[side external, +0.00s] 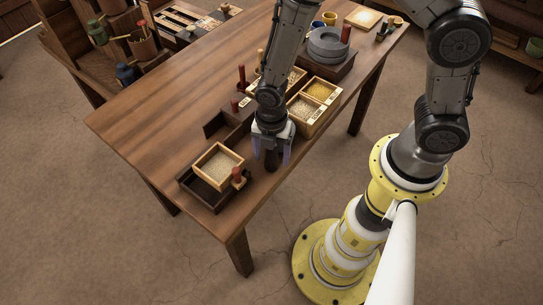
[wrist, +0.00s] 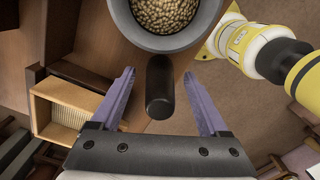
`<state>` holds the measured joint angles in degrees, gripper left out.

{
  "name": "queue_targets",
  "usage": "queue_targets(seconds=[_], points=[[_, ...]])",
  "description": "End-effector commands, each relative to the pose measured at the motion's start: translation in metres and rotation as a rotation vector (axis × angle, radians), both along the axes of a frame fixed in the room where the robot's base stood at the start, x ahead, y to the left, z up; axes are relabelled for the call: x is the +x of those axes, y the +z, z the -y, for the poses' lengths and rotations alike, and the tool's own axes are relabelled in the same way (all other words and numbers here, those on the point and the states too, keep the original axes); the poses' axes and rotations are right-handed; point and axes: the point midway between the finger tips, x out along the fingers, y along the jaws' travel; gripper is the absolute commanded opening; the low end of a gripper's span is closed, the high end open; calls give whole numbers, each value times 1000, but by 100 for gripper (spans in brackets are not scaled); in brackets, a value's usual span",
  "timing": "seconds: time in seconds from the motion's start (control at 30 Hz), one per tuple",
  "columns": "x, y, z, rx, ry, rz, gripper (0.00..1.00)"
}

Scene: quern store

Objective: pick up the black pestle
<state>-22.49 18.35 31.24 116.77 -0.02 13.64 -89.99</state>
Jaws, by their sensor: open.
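The black pestle (wrist: 159,88) is a short dark cylinder in the middle of the wrist view, just below a grey bowl of grain (wrist: 166,14). My gripper (wrist: 159,78) is open, with one purple finger on each side of the pestle. Gaps show between the pestle and both fingers, so they do not touch it. In the side view, my gripper (side external: 271,154) points down near the table's front edge, with the dark pestle (side external: 271,161) between its fingers. The bowl cannot be made out there.
A light wooden box (side external: 219,160) in a dark tray (side external: 196,188) stands left of my gripper, with a red-handled tool (side external: 237,176). Divided grain boxes (side external: 318,92) stand to the right, before a grey millstone (side external: 327,45). The table's left end is clear.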

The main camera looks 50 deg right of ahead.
Motion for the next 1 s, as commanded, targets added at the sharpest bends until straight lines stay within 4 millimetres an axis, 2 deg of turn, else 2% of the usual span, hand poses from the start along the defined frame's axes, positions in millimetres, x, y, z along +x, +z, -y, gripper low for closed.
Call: queue_targets(seconds=[0.1,0.53,0.87,1.0], points=[[0,0,0,0,0,0,76],[0,1,0,0,0,0,0],[0,2,0,0,0,1,0],[1,8,0,1,0,3,0]])
